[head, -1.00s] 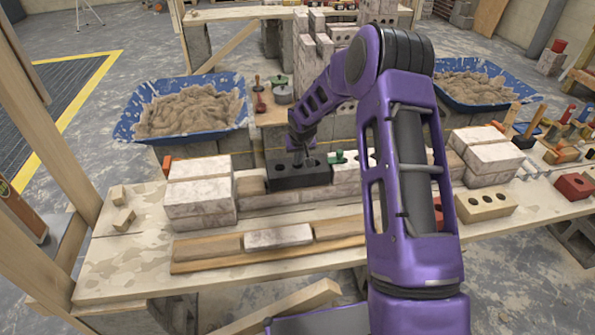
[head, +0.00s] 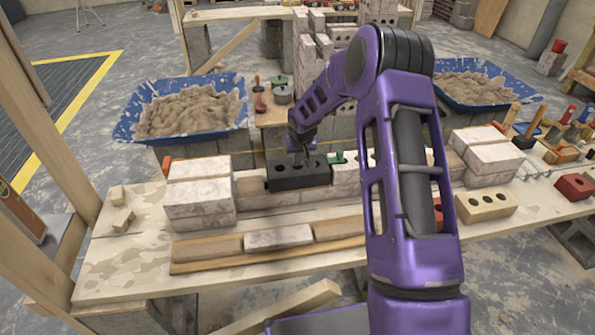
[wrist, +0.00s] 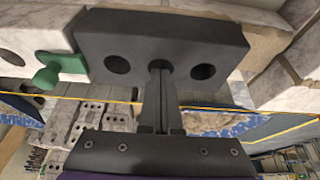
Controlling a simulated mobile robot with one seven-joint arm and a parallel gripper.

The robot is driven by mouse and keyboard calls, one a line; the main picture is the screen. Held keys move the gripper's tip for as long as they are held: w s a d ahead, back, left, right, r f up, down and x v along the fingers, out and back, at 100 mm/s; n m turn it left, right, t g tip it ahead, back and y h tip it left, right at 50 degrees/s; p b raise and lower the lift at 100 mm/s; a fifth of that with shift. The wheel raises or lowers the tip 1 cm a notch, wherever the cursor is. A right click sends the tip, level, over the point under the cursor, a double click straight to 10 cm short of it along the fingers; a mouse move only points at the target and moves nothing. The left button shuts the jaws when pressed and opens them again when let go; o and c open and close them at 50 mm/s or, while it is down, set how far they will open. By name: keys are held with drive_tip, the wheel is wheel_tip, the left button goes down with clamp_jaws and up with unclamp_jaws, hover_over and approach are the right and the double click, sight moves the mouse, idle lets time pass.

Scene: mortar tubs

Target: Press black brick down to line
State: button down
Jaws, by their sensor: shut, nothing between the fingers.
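The black brick (head: 299,180), dark with three holes, sits in the low brick course on the workbench, left of a green line block (head: 337,157). In the wrist view the black brick (wrist: 205,38) fills the upper middle, beside the green line block (wrist: 58,68). A yellow line (wrist: 275,108) runs across the wrist view on one side of the brick. My gripper (head: 303,160) is shut and empty, pointing down at the brick. In the wrist view its fingertips (wrist: 160,66) are at the middle hole and appear to touch the brick; the exact contact is unclear.
Pale brick stacks (head: 200,190) and (head: 490,160) stand at both ends of the course. Blue mortar tubs (head: 128,122) and (head: 510,98) stand behind. A wooden board (head: 190,267) with bricks lies in front. Tools lie at the right.

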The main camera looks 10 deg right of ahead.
drive_tip(key=shift+r+p, duration=1.15)
drive_tip(key=shift+r, duration=1.25)
